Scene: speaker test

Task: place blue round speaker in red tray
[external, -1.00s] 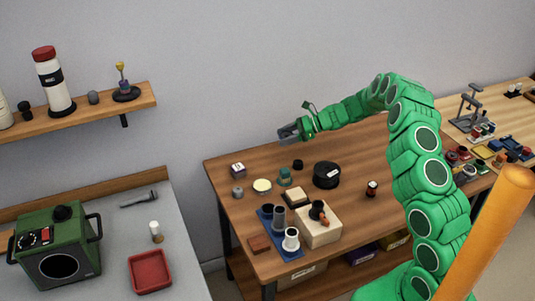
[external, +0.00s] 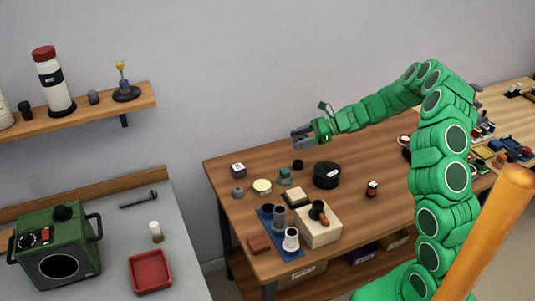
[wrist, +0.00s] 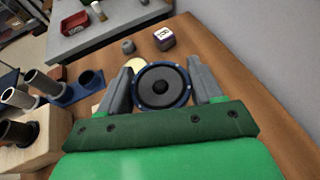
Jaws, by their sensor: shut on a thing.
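The blue round speaker (wrist: 161,87) has a blue rim and a dark cone, and sits between the two grey fingers of my gripper (wrist: 163,84) in the wrist view. In the external view my gripper (external: 303,136) is raised above the back of the wooden table, pointing left, and the speaker cannot be made out there. The red tray (external: 150,287) stands on the grey counter at lower left, well away from my gripper.
A black round case (external: 326,175) and several small items cover the wooden table (external: 350,225). A gap separates the table from the counter. A wall shelf (external: 75,117) hangs at upper left.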

